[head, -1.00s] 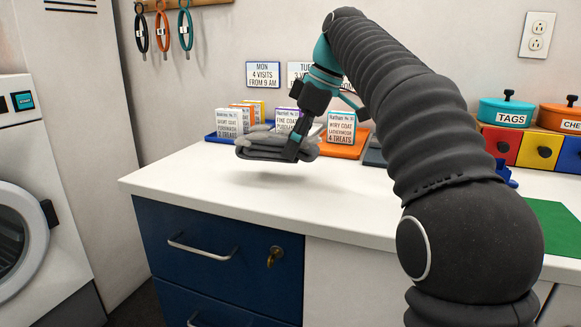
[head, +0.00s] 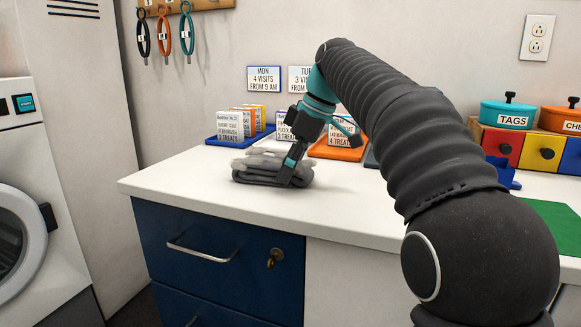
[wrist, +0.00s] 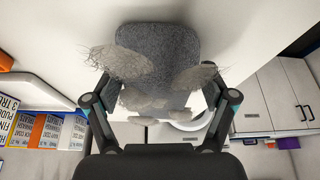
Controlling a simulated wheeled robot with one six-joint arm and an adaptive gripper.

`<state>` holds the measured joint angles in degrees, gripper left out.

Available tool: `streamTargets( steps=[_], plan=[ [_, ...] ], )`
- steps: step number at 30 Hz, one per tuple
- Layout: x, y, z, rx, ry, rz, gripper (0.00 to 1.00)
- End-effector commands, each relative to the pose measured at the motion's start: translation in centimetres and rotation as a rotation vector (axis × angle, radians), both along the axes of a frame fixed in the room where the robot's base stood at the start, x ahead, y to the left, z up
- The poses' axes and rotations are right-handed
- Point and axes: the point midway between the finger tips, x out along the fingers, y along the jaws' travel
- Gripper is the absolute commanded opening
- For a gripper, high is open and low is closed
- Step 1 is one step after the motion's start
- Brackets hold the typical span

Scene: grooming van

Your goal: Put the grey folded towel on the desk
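The grey folded towel (head: 270,172) lies flat on the white desk top (head: 200,184), left of its middle, and looks in contact with it. Pale, hairy tufts lie on top of the towel; in the wrist view the towel (wrist: 160,45) is dark grey with these tufts over its near part. My gripper (head: 292,170) is down at the towel's right side, pointing downward. In the wrist view my gripper (wrist: 161,80) is spread, with a finger on each side of the towel and gaps showing beside it. The far finger is hidden in the head view.
Behind the towel stand a blue tray (head: 212,141) and an orange tray (head: 330,153) with labelled treat boxes. Coloured drawers (head: 540,152) with lidded pots and a green mat (head: 553,222) are at the right. The front-left desk top is clear. A washer (head: 30,210) stands left.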

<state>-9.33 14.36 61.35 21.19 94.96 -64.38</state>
Motion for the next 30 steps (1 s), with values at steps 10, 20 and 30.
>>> streamTargets(
  steps=[10, 20, 30],
  plan=[
    [0.0, 0.0, 0.1, 0.000, 0.000, 0.000, 0.97],
    [-0.2, -1.4, 3.8, 0.000, -0.003, -0.001, 0.97],
    [-0.7, -3.6, 9.0, 0.001, -0.002, -0.001, 0.97]
  ],
)
